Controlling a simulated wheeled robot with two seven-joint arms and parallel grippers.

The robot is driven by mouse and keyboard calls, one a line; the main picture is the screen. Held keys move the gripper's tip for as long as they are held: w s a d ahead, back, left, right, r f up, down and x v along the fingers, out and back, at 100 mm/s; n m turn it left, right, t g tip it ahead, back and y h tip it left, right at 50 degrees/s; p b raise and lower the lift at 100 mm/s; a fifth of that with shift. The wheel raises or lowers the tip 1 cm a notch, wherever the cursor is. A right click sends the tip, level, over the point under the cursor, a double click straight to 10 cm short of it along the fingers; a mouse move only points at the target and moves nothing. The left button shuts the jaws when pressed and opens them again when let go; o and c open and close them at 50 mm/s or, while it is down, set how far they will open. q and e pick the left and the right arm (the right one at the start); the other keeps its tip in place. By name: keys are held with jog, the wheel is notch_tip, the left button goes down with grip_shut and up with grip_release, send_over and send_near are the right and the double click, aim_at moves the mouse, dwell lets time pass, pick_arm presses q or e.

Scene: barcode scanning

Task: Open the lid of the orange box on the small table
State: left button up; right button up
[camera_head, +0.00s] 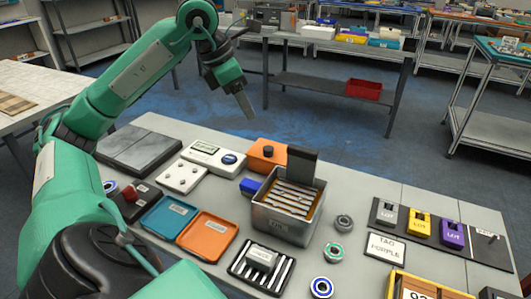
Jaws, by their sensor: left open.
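The orange box (267,155) with a black knob on top sits at the back of the small table (340,185). Its top looks closed, and its right part is hidden behind an upright dark panel. My left gripper (245,106) hangs pointing down, above and slightly left of the orange box in the picture, apart from it. It is empty, and the gap between its fingers is hard to see from here. My right gripper is not in view.
A grey metal bin (282,222) with slats stands just in front, beside a blue block (250,187). A white device (214,155), a blue tray (168,217) and an orange tray (207,236) lie to the left. A lot rack (440,232) is at right.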

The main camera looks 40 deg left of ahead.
aim_at(268, 148)
pick_arm(q)
jog(key=b+x, duration=0.1)
jog(key=x, duration=1.1)
jog(key=shift+f, duration=0.25)
jog(key=shift+w+d+f, duration=0.1)
jog(key=shift+w+f, duration=0.2)
jog(key=shift+f, duration=0.3)
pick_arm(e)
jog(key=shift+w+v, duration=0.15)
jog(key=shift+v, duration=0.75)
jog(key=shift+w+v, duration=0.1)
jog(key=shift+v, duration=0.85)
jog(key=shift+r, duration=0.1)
pick_arm(q)
grip_shut()
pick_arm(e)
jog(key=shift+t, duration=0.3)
